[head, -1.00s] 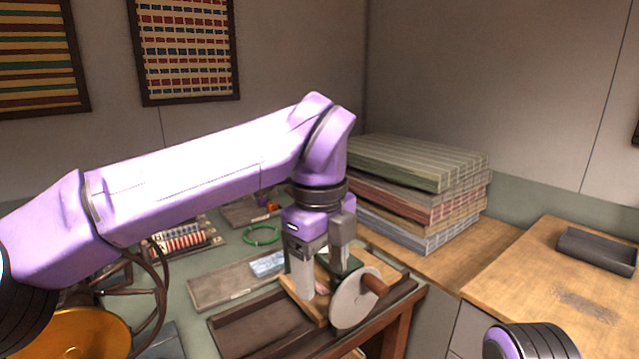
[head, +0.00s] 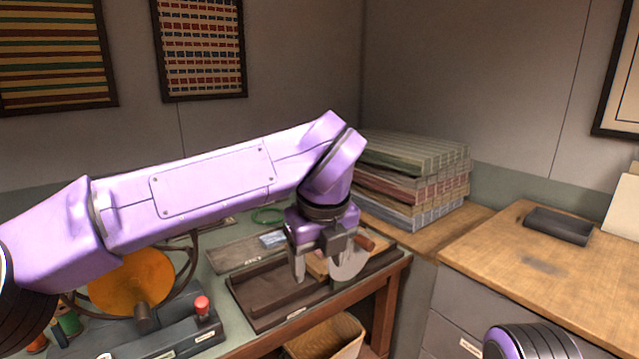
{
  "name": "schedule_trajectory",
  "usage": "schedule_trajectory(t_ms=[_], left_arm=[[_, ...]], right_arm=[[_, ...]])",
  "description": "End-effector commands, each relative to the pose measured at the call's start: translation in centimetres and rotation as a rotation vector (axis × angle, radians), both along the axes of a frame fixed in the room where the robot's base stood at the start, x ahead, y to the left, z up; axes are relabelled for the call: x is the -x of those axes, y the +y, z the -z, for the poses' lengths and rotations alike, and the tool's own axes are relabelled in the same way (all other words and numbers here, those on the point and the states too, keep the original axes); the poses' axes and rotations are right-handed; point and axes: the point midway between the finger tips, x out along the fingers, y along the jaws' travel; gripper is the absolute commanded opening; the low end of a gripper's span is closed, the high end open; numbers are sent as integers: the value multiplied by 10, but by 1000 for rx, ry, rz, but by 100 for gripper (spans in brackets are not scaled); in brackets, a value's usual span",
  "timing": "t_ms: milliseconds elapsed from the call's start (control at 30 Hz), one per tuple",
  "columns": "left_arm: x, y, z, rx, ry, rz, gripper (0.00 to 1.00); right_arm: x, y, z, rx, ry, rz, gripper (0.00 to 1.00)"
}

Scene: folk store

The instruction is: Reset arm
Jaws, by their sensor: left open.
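My left arm reaches in from the left across the picture. My left gripper (head: 318,265) points down and is open, over the dark wooden tray (head: 262,294) on the green-topped table. Behind and beside its fingers is a small wooden-based device with a grey metal disc (head: 350,262) and a wooden knob. The gripper hides part of this device, and I cannot tell whether they touch. I see nothing held between the fingers. Of my right arm only a rounded purple and black link shows at the bottom right; its gripper is out of the picture.
An orange wheel (head: 130,282) on a dark stand with a red knob (head: 202,304) stands at the left. Folded striped cloths (head: 415,175) are stacked at the back. A dark block (head: 558,226) lies on the mostly clear wooden counter (head: 490,250). A basket (head: 325,338) sits below the table.

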Motion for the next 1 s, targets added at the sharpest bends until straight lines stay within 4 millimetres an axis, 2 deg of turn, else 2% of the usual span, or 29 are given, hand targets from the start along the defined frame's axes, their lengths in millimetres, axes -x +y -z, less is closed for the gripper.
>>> schedule_trajectory(t_ms=[167, 333, 467, 533, 600, 667, 700, 767, 800, 867, 900, 967, 1000], left_arm=[[-30, 14, 35, -241, -157, 237, 64], [-58, 33, 92, -561, -245, 540, 64], [-68, 54, 162, -871, -243, 886, 64], [-64, 67, 212, -1040, -206, 1127, 64], [-50, 82, 262, -1176, -153, 1379, 64], [-32, 95, 302, -1258, -99, 1584, 64], [-18, 105, 327, -1295, -63, 1715, 64], [8, 120, 363, -1330, -9, 1906, 64], [27, 132, 384, -1337, 28, 2028, 64], [58, 150, 413, -1329, 82, 2201, 64], [81, 163, 430, -1310, 117, 2312, 64], [116, 183, 452, -1265, 168, 2465, 64], [140, 198, 464, -1224, 203, 2557, 64]], right_arm=[[0, 0, 0, 0, 0, 0, 72], [1, 0, 0, 0, 1, 0, 72], [0, 0, 0, 0, 1, 0, 72], [0, 0, 0, 0, 1, 0, 72], [0, 0, 0, 0, 1, 0, 72], [0, 0, 0, 0, 1, 0, 72], [0, 0, 0, 0, 1, 0, 72], [0, 0, 0, 0, 1, 0, 72], [0, 0, 0, 0, 1, 0, 72], [0, 0, 0, 0, 1, 0, 72], [0, 0, 0, 0, 1, 0, 72], [0, 0, 0, 0, 1, 0, 72], [0, 0, 0, 0, 1, 0, 72]])
